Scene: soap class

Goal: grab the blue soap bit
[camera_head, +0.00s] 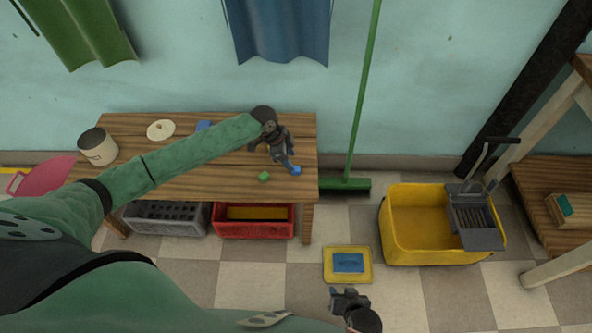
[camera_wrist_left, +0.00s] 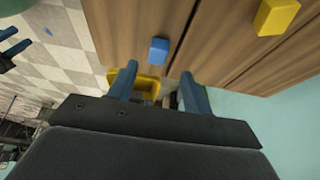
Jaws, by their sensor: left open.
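The blue soap bit (camera_head: 296,170) lies on the wooden bench (camera_head: 220,185) near its right front corner. In the left wrist view the blue soap bit (camera_wrist_left: 159,50) sits just beyond the fingertips, roughly centred between them and apart from both. My left gripper (camera_head: 287,163) is open and empty over the bench, right beside the bit. Its two blue fingers also show in the left wrist view (camera_wrist_left: 159,72). My right gripper (camera_head: 347,295) is low over the floor at the bottom; its jaw opening is too unclear to tell.
A green bit (camera_head: 264,177) lies left of the blue one. A yellow block (camera_wrist_left: 276,16) shows on the bench in the wrist view. A beige mug (camera_head: 98,148) stands at the bench's left end. A yellow bucket (camera_head: 412,247) and a yellow tray (camera_head: 329,268) stand on the floor.

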